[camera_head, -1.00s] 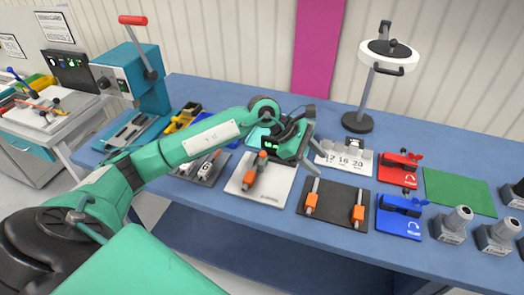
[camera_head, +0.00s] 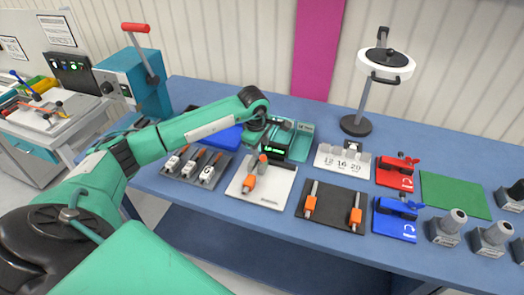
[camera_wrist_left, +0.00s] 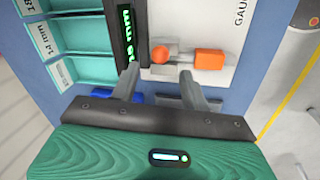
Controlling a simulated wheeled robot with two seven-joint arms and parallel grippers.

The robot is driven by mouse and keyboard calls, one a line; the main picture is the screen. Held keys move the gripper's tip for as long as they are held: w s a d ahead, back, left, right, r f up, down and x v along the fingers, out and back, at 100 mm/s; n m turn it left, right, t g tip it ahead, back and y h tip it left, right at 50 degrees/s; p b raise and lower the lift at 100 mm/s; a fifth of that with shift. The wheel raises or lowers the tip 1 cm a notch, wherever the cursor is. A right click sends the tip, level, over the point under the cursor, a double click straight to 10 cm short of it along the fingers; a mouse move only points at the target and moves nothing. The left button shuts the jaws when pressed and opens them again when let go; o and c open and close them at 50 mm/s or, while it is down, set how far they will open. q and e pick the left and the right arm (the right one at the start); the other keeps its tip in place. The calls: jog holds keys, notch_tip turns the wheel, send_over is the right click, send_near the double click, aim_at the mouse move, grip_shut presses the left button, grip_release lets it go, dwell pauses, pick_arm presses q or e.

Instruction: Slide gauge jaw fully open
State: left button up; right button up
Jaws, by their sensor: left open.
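The gauge is a white plate (camera_head: 270,193) on the blue bench, with an orange slider block (camera_head: 249,183) and an orange-red knob (camera_head: 263,158). A dark display (camera_head: 277,151) with green digits stands behind it. In the left wrist view, the plate (camera_wrist_left: 222,88), orange block (camera_wrist_left: 211,63), knob (camera_wrist_left: 160,54) and display (camera_wrist_left: 130,38) lie ahead of the fingers. My left gripper (camera_wrist_left: 158,76) is open, its two fingers apart with the knob in the gap between them in the picture. I cannot tell its height or contact. My right gripper is not in view.
A teal tray (camera_head: 302,146) with labelled slots lies behind the gauge. A dark mat (camera_head: 333,207) with two orange-handled tools lies to its right. A dark tray (camera_head: 196,168) with several white-tagged tools is to its left. A lamp (camera_head: 357,125) stands behind.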

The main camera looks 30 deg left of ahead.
aim_at(262, 156)
pick_arm(q)
jog(key=shift+w+f+p, duration=0.25)
jog(key=shift+f+p, duration=0.1)
jog(key=shift+f, duration=0.95)
jog(key=shift+w+f+p, duration=0.25)
jog(key=shift+f+p, duration=0.1)
jog(key=shift+f, duration=0.95)
grip_shut()
